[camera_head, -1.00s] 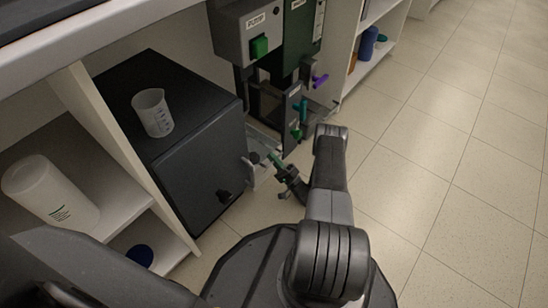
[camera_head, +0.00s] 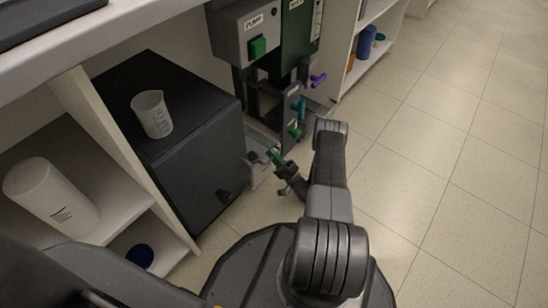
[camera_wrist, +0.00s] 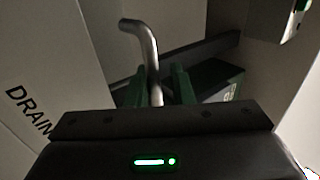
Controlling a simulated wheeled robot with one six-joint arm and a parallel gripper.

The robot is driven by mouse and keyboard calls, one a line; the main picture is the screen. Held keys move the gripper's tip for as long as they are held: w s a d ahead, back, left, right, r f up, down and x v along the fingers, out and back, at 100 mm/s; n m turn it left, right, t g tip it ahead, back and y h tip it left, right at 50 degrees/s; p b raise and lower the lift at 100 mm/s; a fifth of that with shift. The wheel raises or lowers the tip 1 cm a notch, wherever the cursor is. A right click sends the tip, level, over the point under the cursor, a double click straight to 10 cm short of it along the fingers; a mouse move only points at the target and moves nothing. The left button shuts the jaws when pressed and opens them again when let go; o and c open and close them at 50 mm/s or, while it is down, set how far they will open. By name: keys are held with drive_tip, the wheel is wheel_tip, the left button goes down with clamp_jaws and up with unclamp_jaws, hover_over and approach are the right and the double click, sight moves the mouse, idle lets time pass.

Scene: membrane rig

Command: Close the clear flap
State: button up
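The clear flap (camera_head: 262,166) appears in the head view as a pale see-through panel low beside the black cabinet, near the floor. My gripper (camera_head: 275,156) is right beside it, with green fingertips close to its upper edge. In the wrist view a bent metal handle (camera_wrist: 150,50) runs down between the two green fingers of my gripper (camera_wrist: 160,86). The fingers look apart, with the handle between them and no firm grip visible. Whether the handle belongs to the flap I cannot tell. The lower end of the handle is hidden behind the gripper body.
A panel marked DRAIN (camera_wrist: 40,100) stands close on the left in the wrist view. The black cabinet (camera_head: 190,165) with a beaker (camera_head: 152,114) stands left of my gripper. The pump box (camera_head: 245,35) and coloured valve handles are behind. Open floor (camera_head: 440,150) lies right.

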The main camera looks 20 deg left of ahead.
wheel_tip(320, 180, up, 6)
drive_tip(key=shift+w+d+r+p, duration=0.1)
drive_tip(key=shift+r+p, duration=0.05)
drive_tip(key=shift+p, duration=1)
drive_tip(key=shift+r+p, duration=0.75)
drive_tip(key=shift+r, duration=0.15)
drive_tip(key=shift+d, duration=0.15)
